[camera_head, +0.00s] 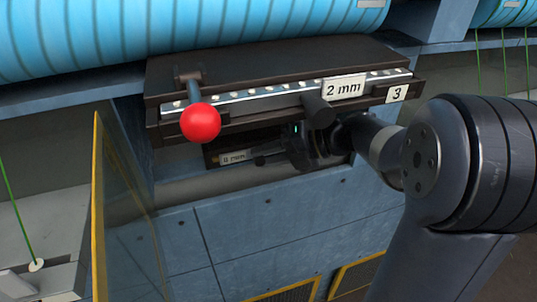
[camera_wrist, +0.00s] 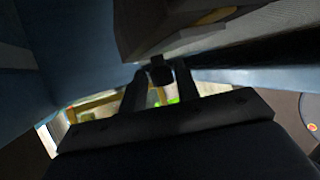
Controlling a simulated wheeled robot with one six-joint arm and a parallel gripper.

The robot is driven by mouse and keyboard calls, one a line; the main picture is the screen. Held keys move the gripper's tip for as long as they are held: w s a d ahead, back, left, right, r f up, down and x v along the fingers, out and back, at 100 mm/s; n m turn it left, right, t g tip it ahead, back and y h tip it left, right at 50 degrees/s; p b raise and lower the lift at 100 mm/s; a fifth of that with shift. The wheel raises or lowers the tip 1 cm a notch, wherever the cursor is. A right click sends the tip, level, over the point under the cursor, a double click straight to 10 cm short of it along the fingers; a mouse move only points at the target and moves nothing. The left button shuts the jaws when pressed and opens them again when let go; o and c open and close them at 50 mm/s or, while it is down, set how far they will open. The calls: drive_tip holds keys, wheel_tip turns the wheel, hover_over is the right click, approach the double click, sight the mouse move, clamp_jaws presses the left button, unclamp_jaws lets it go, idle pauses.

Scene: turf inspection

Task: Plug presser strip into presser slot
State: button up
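A dark presser strip (camera_head: 212,157), with a small label that seems to read "8 mm", is under the overhanging ledge in the head view. My gripper (camera_head: 272,157) is at this strip, reaching in from the right below the ledge. Above, a metal strip (camera_head: 262,94) lies along the ledge, with a "2 mm" label and a dark handle (camera_head: 318,111). The presser slot cannot be made out clearly; the strip's seating is hidden.
A red ball lever (camera_head: 200,122) sticks out at the ledge's left. A plate marked "3" (camera_head: 397,94) is at its right end. A yellow-edged panel (camera_head: 125,230) stands at the left. Blue rolled material (camera_head: 180,25) lies above. Blue panels (camera_head: 260,235) are below.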

drive_tip(key=o, duration=0.4)
drive_tip(key=shift+c, duration=0.2)
drive_tip(key=b+v, duration=0.1)
drive_tip(key=v, duration=0.6)
drive_tip(key=shift+d+r, duration=0.15)
drive_tip(key=shift+d, duration=0.1)
drive_tip(key=p+x, duration=0.1)
drive_tip(key=x, duration=0.6)
drive_tip(key=shift+a, duration=0.25)
drive_tip(key=shift+s+d, duration=0.2)
drive_tip(key=shift+s, duration=0.45)
drive_tip(key=shift+f, duration=0.2)
drive_tip(key=shift+w, duration=0.1)
